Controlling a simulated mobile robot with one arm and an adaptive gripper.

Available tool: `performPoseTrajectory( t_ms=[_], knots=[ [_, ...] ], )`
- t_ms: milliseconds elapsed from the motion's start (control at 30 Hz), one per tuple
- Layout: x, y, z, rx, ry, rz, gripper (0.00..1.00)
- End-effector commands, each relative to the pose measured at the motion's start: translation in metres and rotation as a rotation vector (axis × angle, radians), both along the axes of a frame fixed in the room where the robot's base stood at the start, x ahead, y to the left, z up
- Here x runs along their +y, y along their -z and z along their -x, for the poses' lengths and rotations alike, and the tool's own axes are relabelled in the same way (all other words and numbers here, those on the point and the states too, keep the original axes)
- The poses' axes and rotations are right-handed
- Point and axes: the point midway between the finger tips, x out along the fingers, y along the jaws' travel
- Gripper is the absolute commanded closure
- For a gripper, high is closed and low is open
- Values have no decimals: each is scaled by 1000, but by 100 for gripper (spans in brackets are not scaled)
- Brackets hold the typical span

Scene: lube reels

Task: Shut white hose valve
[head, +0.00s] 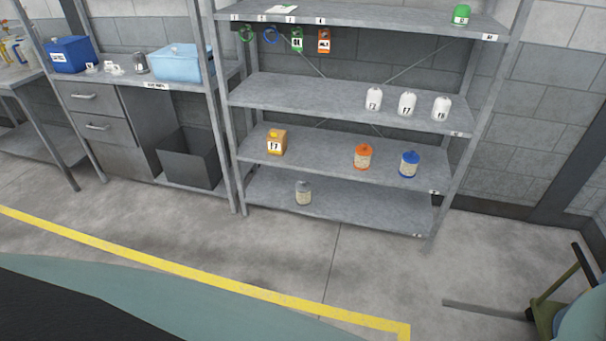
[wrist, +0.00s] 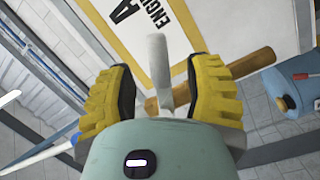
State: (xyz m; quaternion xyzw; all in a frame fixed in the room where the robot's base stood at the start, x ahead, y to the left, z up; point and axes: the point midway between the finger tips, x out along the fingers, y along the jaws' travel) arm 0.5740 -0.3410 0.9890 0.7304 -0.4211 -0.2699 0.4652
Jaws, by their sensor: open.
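My gripper (wrist: 163,88) shows in the wrist view with its two yellow ribbed fingers spread apart. A pale grey-white bar (wrist: 160,62) stands upright in the picture between the fingers, with a gap on each side. I cannot tell whether it is the white hose valve's lever. A brown-orange rod (wrist: 252,63) runs across behind the fingers and the bar. A thin white hose-like line (wrist: 36,155) shows at the lower left of the wrist view. I cannot identify the white hose valve for certain in either view, and the gripper is not clear in the head view.
In the wrist view, a yellow-bordered sign (wrist: 115,45) lies behind the fingers and a blue cylindrical body (wrist: 298,80) is at right. In the head view, a grey shelf rack (head: 340,172) holds bottles. A yellow floor line (head: 180,271) crosses open concrete.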

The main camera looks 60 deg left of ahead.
Motion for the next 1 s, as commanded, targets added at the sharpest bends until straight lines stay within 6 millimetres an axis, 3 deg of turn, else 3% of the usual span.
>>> performPoseTrajectory(
  t_ms=[300,800,833,1000],
  knots=[
    [-19,-1,-10,-5,3,3,49],
    [-23,0,-12,0,3,1,49],
    [-23,0,-13,-1,2,1,44],
    [-23,0,-13,-1,2,1,61]
  ],
)
